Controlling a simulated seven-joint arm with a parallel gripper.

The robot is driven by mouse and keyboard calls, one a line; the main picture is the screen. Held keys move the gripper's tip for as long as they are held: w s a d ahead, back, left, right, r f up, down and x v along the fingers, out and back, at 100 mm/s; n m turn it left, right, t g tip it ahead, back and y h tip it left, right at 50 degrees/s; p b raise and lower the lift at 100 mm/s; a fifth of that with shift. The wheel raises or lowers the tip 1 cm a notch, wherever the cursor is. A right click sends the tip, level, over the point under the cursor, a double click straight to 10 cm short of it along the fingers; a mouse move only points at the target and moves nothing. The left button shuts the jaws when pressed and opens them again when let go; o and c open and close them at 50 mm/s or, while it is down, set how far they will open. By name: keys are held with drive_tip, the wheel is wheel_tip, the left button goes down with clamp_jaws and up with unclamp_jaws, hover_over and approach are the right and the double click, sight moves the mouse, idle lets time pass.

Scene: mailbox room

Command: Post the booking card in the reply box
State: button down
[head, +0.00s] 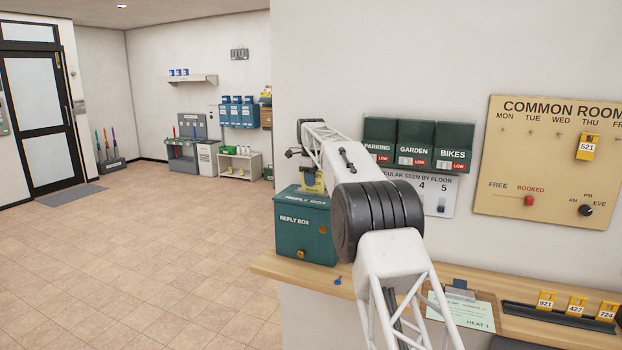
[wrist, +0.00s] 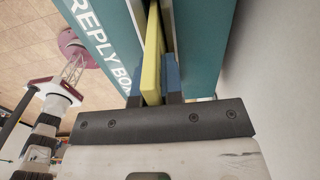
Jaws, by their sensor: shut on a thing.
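The green reply box (head: 305,236) stands on the left end of the wooden counter, with its name on its top and front. In the wrist view the box (wrist: 113,42) shows on both sides of a slot. My gripper (wrist: 157,82) is shut on the yellow booking card (wrist: 152,55), with blue fingers on either side of it. The card's far end reaches down into the slot. In the head view the card (head: 311,180) shows as a yellow patch above the box, partly hidden by my gripper and arm.
Green boxes marked PARKING, GARDEN and BIKES (head: 436,146) hang on the wall behind my arm. A COMMON ROOM board (head: 545,185) holds a yellow tag 521. On the counter (head: 490,316) lie a small blue key (head: 338,281), a paper sheet (head: 462,312) and a rack of yellow tags (head: 560,316).

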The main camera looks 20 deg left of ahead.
drive_tip(key=shift+f, duration=1.25)
drive_tip(key=c, duration=1.4)
unclamp_jaws()
drive_tip(key=shift+o, duration=0.2)
drive_tip(key=shift+r, duration=0.15)
drive_tip(key=shift+o, duration=1)
drive_tip(key=shift+r, duration=3.75)
drive_tip(key=shift+d, duration=0.1)
